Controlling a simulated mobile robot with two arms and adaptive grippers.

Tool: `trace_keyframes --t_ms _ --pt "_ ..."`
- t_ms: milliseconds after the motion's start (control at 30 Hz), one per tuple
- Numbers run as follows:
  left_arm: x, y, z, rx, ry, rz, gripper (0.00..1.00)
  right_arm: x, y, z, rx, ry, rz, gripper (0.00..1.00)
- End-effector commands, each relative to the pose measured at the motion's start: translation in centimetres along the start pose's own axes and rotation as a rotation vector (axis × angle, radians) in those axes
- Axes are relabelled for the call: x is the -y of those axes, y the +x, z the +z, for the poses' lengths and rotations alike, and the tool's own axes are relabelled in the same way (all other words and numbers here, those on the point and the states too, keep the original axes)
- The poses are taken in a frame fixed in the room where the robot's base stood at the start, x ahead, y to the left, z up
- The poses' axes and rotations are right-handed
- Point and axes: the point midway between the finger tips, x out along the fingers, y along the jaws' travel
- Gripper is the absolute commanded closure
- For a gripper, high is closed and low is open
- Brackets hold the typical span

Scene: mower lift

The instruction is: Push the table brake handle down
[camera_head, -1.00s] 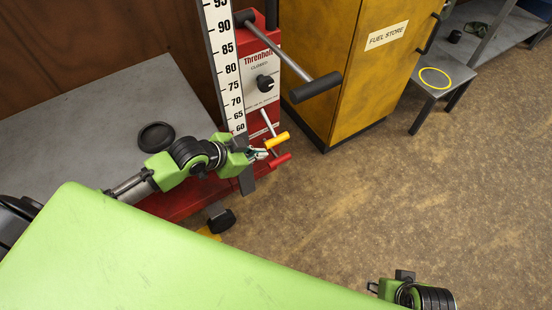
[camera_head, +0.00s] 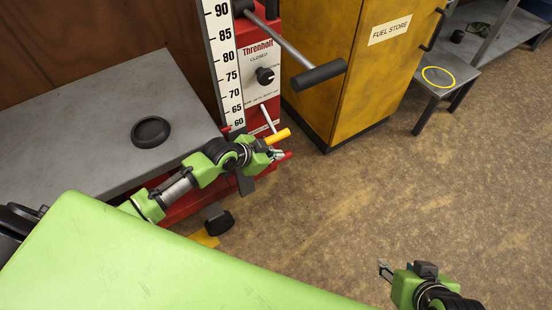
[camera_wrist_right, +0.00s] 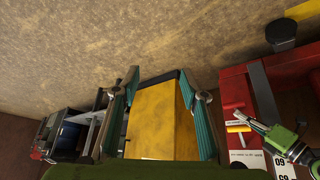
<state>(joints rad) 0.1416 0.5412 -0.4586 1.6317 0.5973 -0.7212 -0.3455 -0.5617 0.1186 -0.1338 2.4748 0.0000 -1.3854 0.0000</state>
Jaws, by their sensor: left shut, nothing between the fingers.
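On the red lift column (camera_head: 262,62) are two small levers, one with a yellow grip (camera_head: 279,136) and one with a red grip (camera_head: 287,155). Which one is the table brake handle I cannot read. My left gripper (camera_head: 278,154) is shut and empty, just below the yellow grip and over the red one, hiding most of it. Contact cannot be told. In the right wrist view the yellow grip (camera_wrist_right: 238,128) and red grip (camera_wrist_right: 233,105) lie beside my left gripper (camera_wrist_right: 257,126). My right gripper (camera_head: 384,271) is open and empty, away from the column, over the floor.
A long bar with a black grip (camera_head: 319,76) juts out above the levers. A black pedal (camera_head: 218,221) sits low by the lift. The grey table (camera_head: 90,125) carries a black disc (camera_head: 150,132). A yellow fuel cabinet (camera_head: 355,75) stands behind. Floor on the right is clear.

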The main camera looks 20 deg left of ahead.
Motion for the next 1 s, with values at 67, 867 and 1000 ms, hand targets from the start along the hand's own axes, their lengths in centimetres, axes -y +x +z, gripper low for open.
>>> trace_keyframes --t_ms 67,867,1000 --pt "0.0 0.4 0.3 -0.001 0.000 0.000 1.00 0.2 0.3 -1.2 -0.049 -0.001 -0.003 0.60" --pt "-0.1 1.0 1.0 -0.001 0.015 -0.015 1.00 0.4 0.2 -3.0 -0.115 -0.004 -0.007 0.60" --pt "-0.2 1.3 1.3 0.000 0.043 -0.043 1.00 0.1 0.1 -1.4 -0.055 -0.001 -0.003 0.60"
